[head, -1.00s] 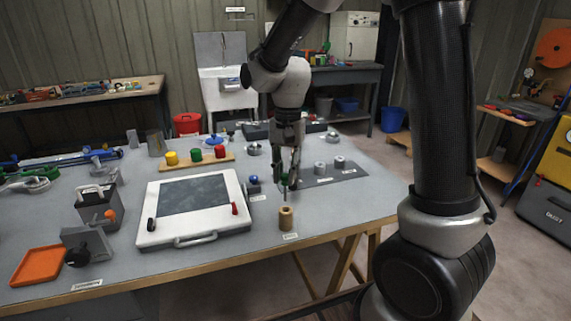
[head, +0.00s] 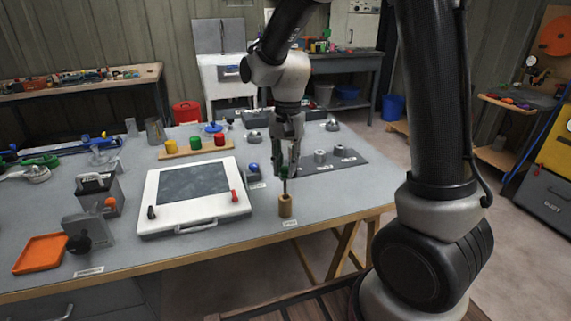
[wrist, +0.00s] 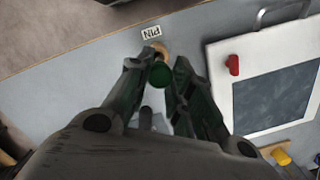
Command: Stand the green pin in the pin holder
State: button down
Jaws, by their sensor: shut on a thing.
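My gripper (head: 288,168) is shut on the green pin (head: 284,174), which hangs upright below the fingers. The pin's round green top (wrist: 159,76) shows between the fingertips in the wrist view. The pin holder (head: 285,207), a small tan wooden cylinder, stands near the front edge of the bench. The pin's thin lower end meets the holder's top in the head view; I cannot tell whether it is inside the hole or just above it. In the wrist view the holder (wrist: 161,49) is partly hidden behind the pin and fingers.
A white-framed case with a dark panel (head: 193,186) lies left of the holder. A blue knob (head: 253,168) stands close to the gripper's left. A dark mat (head: 342,163) with grey cylinders lies at right. The bench's front edge is close to the holder.

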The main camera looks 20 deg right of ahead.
aim_at(285, 192)
jog(key=shift+f, duration=0.4)
dwell(0.8)
jog(key=shift+f, duration=0.35)
jog(key=shift+f, duration=2.6)
dwell(1.0)
jog(key=c, duration=1.2)
grip_release()
jog(key=shift+o, duration=0.4)
jog(key=o, duration=0.3)
jog(key=shift+o, duration=0.2)
jog(key=shift+r, duration=0.1)
jog(key=shift+r, duration=3.95)
